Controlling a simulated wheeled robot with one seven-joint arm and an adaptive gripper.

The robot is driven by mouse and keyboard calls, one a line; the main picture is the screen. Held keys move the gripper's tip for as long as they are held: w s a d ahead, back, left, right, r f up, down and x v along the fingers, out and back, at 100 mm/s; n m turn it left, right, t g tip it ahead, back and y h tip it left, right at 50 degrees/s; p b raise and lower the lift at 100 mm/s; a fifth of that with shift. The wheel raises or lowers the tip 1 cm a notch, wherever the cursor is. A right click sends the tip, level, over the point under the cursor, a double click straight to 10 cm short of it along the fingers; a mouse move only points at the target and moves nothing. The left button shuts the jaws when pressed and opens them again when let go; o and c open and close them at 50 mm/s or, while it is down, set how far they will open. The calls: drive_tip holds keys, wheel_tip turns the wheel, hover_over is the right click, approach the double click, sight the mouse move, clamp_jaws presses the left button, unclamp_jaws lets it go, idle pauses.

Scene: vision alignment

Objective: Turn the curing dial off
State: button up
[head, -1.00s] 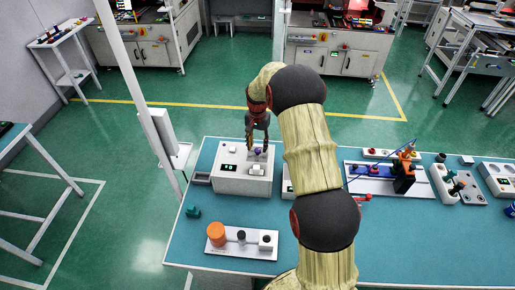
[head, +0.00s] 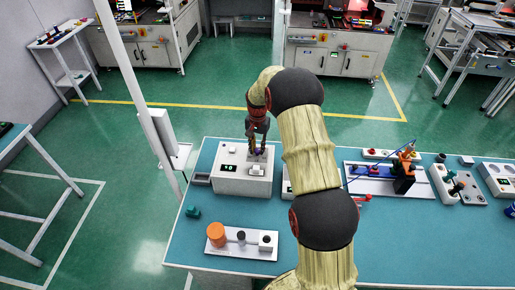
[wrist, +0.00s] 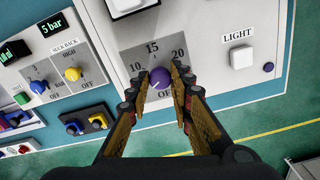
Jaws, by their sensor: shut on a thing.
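The curing dial is a small purple knob (wrist: 160,77) on a grey scale plate marked 10, 15 and 20. A pale pointer line on it seems to point to the lower left in the wrist view. The plate is on top of a white box (head: 243,183), which also shows in the wrist view (wrist: 215,20). My gripper (wrist: 158,88) has one finger on each side of the knob and is shut on it. In the head view my gripper (head: 257,146) points down onto the box top.
A white LIGHT switch (wrist: 242,57) is right of the dial in the wrist view. A tray with an orange cylinder (head: 216,233) stands in front of the box. The blue table's (head: 330,260) front area is mostly clear.

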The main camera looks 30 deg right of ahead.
clamp_jaws()
drive_tip(key=shift+n, duration=0.3)
drive_tip(key=n, duration=1.1)
drive_tip(key=shift+p, duration=0.4)
drive_tip(key=shift+n, duration=0.3)
drive_tip(key=o, duration=0.8)
unclamp_jaws()
drive_tip(key=shift+c, duration=0.2)
